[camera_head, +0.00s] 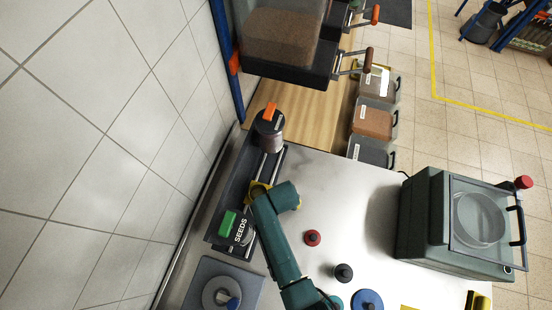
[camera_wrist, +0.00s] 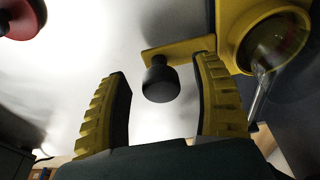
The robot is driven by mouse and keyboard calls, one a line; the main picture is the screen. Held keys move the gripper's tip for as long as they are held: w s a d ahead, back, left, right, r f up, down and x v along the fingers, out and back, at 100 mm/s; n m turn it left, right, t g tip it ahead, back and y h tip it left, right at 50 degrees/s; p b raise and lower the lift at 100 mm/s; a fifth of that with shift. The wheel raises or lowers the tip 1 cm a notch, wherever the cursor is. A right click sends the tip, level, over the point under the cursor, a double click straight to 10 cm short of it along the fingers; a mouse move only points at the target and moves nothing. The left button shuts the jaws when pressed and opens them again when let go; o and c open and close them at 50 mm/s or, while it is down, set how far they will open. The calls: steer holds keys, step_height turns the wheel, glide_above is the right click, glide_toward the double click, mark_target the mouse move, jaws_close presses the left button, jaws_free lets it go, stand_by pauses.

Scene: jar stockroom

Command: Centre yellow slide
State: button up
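The yellow slide (camera_head: 257,190) sits on the dark rail unit by the wall, partly hidden by my arm. In the wrist view its yellow bar (camera_wrist: 178,48) carries a black knob (camera_wrist: 160,82) and joins a yellow ring at the upper right. A clear rounded part (camera_wrist: 275,45) shows inside the ring. My gripper (camera_wrist: 160,72) is open, with one ridged yellow finger on each side of the knob. I see gaps between the knob and both fingers. In the head view my fingers are hidden under my arm.
A jar with an orange handle (camera_head: 269,132) stands at the rail's far end; a green block (camera_head: 227,223) and SEEDS label (camera_head: 241,230) are at the near end. Red (camera_head: 312,238) and black (camera_head: 343,272) knobs stand on the steel bench. A green machine (camera_head: 425,222) stands right.

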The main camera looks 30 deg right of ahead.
steer(key=shift+r+p, duration=1.25)
steer(key=shift+r, duration=1.8)
